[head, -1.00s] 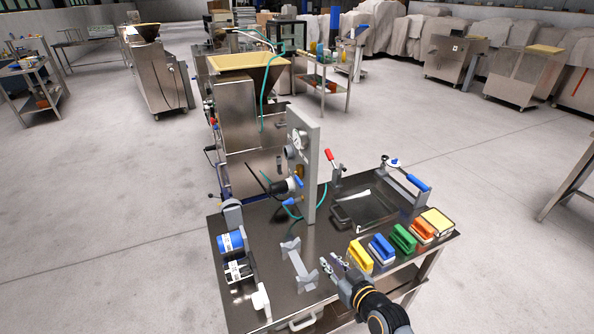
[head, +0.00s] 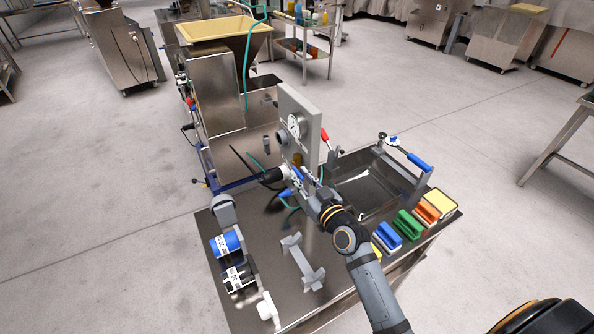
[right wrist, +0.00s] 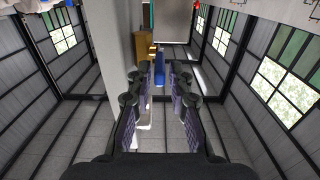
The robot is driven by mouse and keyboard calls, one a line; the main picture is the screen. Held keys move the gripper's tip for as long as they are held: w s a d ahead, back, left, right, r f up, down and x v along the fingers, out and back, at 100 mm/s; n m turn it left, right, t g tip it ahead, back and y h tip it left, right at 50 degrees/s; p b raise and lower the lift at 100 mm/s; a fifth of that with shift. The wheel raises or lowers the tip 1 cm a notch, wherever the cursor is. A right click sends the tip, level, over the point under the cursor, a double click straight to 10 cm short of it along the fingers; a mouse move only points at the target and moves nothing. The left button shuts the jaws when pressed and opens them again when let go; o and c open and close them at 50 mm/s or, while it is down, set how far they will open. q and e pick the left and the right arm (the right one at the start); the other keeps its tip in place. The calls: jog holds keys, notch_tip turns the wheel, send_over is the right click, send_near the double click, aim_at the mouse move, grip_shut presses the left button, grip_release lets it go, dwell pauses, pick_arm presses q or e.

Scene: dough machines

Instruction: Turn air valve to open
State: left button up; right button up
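The air valve's blue handle (head: 298,174) shows at the lower part of the grey upright panel (head: 300,105), below a brass-coloured fitting (head: 297,159). My right gripper (head: 304,182) is at the panel, close to the handle, and partly covers it in the head view. In the right wrist view, the gripper (right wrist: 157,80) has its fingers apart. The blue handle (right wrist: 159,62) shows between and beyond the fingertips, with the brass fitting (right wrist: 145,46) just behind. I cannot tell whether a finger touches the handle. My left gripper is not in view.
A round gauge (head: 294,126) is on the panel above the valve. The metal table (head: 262,225) carries a grey stand (head: 301,262), a shallow tray (head: 370,188) and several coloured-handled blocks (head: 408,224). A hopper machine (head: 220,85) stands behind.

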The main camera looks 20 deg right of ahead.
jog(key=shift+w+a+r, duration=0.15)
jog(key=shift+w, duration=0.95)
jog(key=shift+c, duration=0.3)
grip_shut()
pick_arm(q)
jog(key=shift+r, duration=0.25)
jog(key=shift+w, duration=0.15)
